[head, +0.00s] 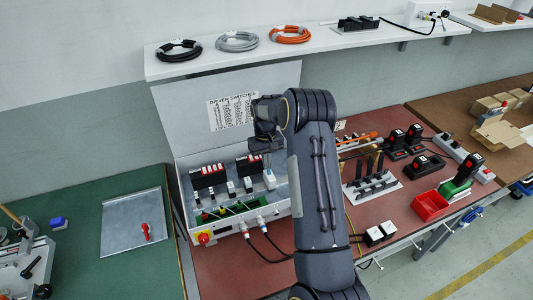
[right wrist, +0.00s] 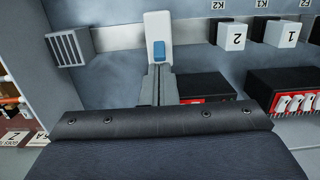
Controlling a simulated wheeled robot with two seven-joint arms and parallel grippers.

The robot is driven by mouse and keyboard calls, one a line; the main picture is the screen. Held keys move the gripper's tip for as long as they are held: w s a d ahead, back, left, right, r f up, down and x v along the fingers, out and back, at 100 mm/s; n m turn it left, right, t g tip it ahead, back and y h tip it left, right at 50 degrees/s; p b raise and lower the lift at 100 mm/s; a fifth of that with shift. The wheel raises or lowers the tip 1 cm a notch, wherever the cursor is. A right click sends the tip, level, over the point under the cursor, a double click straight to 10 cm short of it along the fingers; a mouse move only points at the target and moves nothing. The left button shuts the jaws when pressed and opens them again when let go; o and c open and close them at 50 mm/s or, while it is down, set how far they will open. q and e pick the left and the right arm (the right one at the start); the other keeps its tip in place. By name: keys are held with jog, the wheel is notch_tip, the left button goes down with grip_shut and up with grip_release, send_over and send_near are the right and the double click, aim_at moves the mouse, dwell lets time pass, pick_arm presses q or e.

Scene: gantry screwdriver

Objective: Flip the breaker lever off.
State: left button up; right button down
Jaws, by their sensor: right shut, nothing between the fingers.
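The breaker (right wrist: 158,24) is a white block on the rail inside the open switch box. Its blue lever (right wrist: 158,51) sits on its front face in the right wrist view. In the head view the breaker (head: 269,180) stands at the right end of the row of devices, and its lever is too small to read. My right gripper (head: 267,158) hangs just above it. In the right wrist view the closed fingers (right wrist: 158,82) point at the blue lever, very near its end; I cannot tell whether they touch. My left gripper is out of view.
The grey box (head: 184,172) has a raised lid (head: 180,110) behind my arm. Black units with red-and-white switches (head: 209,176) stand beside the breaker. A red knob (head: 204,238) sits on the box front. A shelf (head: 320,46) with cable coils runs above.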

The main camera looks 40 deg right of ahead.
aim_at(269, 169)
jog(key=shift+f, duration=0.1)
dwell(0.3)
jog(key=shift+s+b, duration=0.1)
jog(key=shift+b, duration=0.45)
jog(key=shift+t, duration=0.4)
jog(key=shift+s+a+t+h+b, duration=0.1)
jog(key=shift+s+t+h+b, duration=0.35)
jog(key=shift+b, duration=0.9)
jog(key=t+b, duration=0.1)
jog(key=b, duration=0.3)
jog(key=s+t+b, duration=0.1)
jog(key=t+b, duration=0.1)
jog(key=b, duration=0.1)
jog(key=t+h+b, duration=0.1)
jog(key=t+b, duration=0.1)
jog(key=b, duration=0.2)
jog(key=shift+s+a+b, duration=0.35)
jog(key=shift+s+a, duration=0.05)
jog(key=shift+r+p, duration=0.4)
jog(key=shift+r, duration=0.2)
jog(key=shift+r+p, duration=0.65)
jog(key=shift+r, duration=0.1)
